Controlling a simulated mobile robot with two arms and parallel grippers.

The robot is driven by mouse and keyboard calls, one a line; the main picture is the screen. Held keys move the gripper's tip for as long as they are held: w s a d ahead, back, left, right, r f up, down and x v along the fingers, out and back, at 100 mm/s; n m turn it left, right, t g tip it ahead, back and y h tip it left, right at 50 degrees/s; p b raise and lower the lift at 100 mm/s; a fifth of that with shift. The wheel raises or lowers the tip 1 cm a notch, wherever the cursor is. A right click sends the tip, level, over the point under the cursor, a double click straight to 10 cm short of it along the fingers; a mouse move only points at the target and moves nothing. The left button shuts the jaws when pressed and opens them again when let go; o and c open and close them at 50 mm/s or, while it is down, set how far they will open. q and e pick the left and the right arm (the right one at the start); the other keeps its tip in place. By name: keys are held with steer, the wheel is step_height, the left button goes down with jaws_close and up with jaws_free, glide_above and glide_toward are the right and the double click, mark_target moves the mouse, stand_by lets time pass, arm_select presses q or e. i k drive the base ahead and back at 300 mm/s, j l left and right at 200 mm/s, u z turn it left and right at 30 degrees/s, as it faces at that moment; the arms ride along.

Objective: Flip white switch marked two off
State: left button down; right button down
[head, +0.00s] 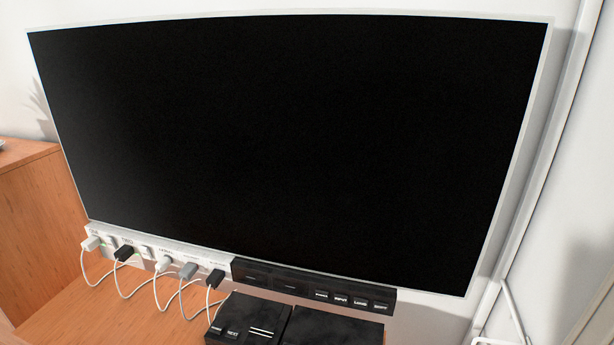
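A white power strip (188,250) runs along the lower left edge of the large black screen. It carries small labels, white switches and several plugs with white cables. A label that seems to read TWO (127,241) is near its left end, above a black plug (124,254). A small white switch (147,252) is just right of that plug. Another white switch (111,241) is further left, beside a white plug (91,243). The switches are too small to tell which way they are tipped. Neither of my grippers is in view.
The black screen (290,140) fills most of the view. A black panel with labelled buttons (313,286) is right of the strip. Black boxes (248,318) stand below on a wooden surface (130,320). A wooden cabinet (35,230) is at the left. Cables hang in loops below the strip.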

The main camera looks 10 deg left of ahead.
mark_target(145, 252)
steer(key=u, duration=0.75)
steer(key=i, duration=0.25)
